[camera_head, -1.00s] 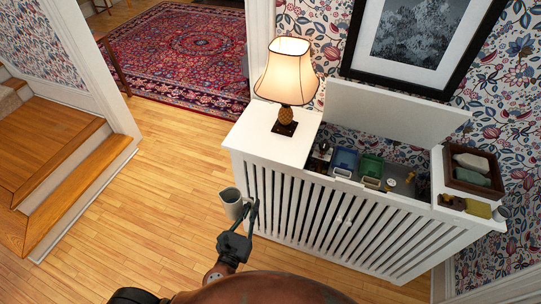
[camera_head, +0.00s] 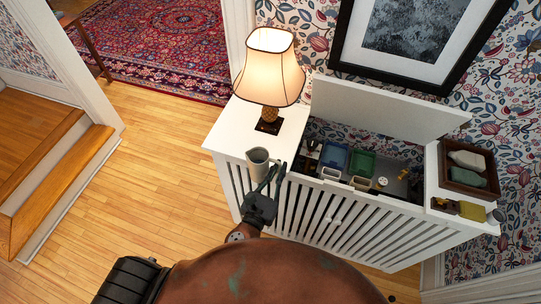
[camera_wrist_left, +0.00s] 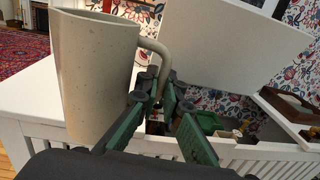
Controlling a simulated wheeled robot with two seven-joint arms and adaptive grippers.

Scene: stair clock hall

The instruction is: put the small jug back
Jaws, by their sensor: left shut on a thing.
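The small jug (camera_head: 257,163) is pale grey-beige and speckled, with a loop handle. My left gripper (camera_head: 271,182) is shut on its handle and holds it roughly upright at the front left of the white slatted cabinet (camera_head: 221,140). In the left wrist view the jug (camera_wrist_left: 95,70) fills the left side, and the gripper fingers (camera_wrist_left: 158,100) close around the handle. Whether the jug touches the cabinet cannot be told. My right gripper is not in view.
A lit lamp (camera_head: 269,70) stands on the cabinet's left top. The cabinet lid (camera_head: 380,112) is raised; inside are a blue bin (camera_head: 334,156), a green bin (camera_head: 361,164) and small items. Wooden steps (camera_head: 60,165) are at left.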

